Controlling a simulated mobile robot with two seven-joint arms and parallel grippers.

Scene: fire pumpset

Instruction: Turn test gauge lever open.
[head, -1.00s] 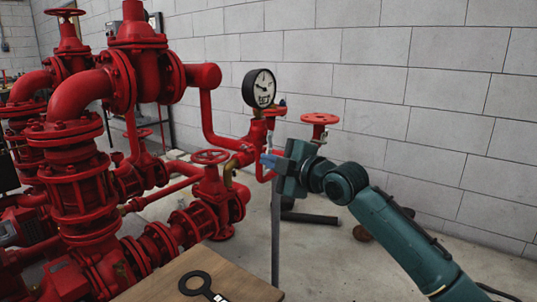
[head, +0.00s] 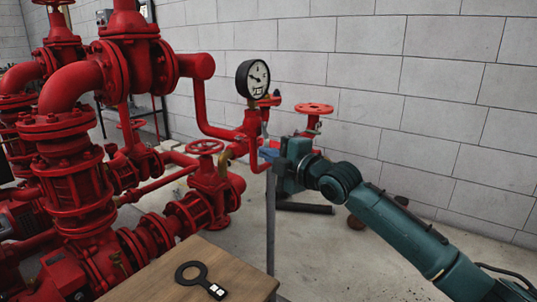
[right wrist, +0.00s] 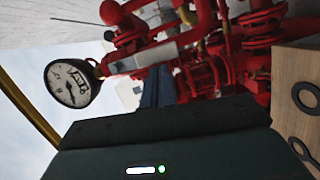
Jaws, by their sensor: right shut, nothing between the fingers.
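The pressure gauge (head: 253,78), with a black rim and white dial, stands on the red pipework near the wall. Below it a small grey lever (head: 265,129) shows, hanging roughly downward. In the right wrist view the gauge (right wrist: 73,83) is at the left, and a light grey bar (right wrist: 150,58), seemingly the lever, lies beyond the fingers. My right gripper (head: 268,154) is shut and empty, its blue fingertips just below the lever. The fingers also show in the right wrist view (right wrist: 157,85). I cannot tell whether they touch the lever. My left gripper is not in view.
Red pumps and valves (head: 80,180) fill the left side. A red handwheel (head: 314,108) stands just right of the gauge, close to my gripper. Floor at the right is open.

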